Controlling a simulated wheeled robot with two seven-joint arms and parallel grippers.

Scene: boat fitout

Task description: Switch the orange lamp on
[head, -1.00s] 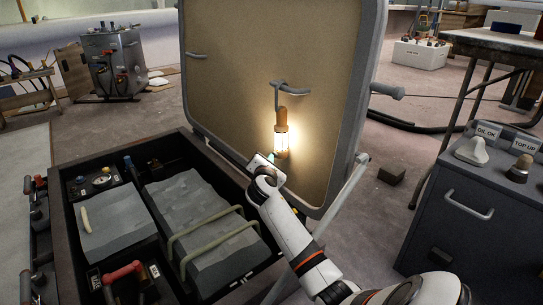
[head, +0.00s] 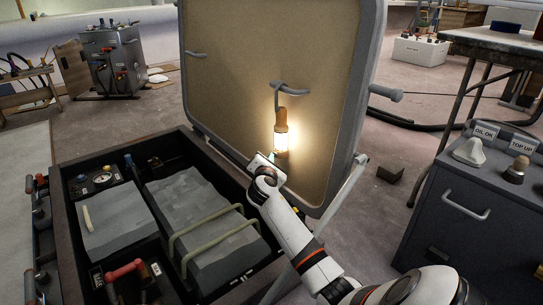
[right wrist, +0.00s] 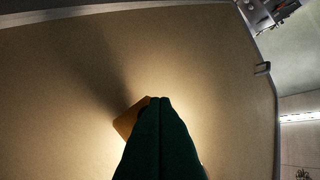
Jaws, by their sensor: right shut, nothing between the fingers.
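The orange lamp (head: 281,132) hangs from a grey hook (head: 290,88) on the inner face of the raised lid (head: 235,90). Its clear middle section glows brightly and lights the lid around it. My right gripper (head: 272,157) is shut and empty, close to the lamp's lower left side in the head view. In the right wrist view the shut dark green fingers (right wrist: 160,105) hide most of the lamp, and only an orange-brown corner (right wrist: 127,122) shows beside them. I cannot tell whether the fingertips touch the lamp. My left gripper is not in view.
Below the lid is an open dark box (head: 62,220) with grey blocks, green straps (head: 215,232) and a red handle (head: 124,270). A prop bar (head: 340,195) stands right of the lid. A grey cabinet (head: 440,225) with knobs is at the right.

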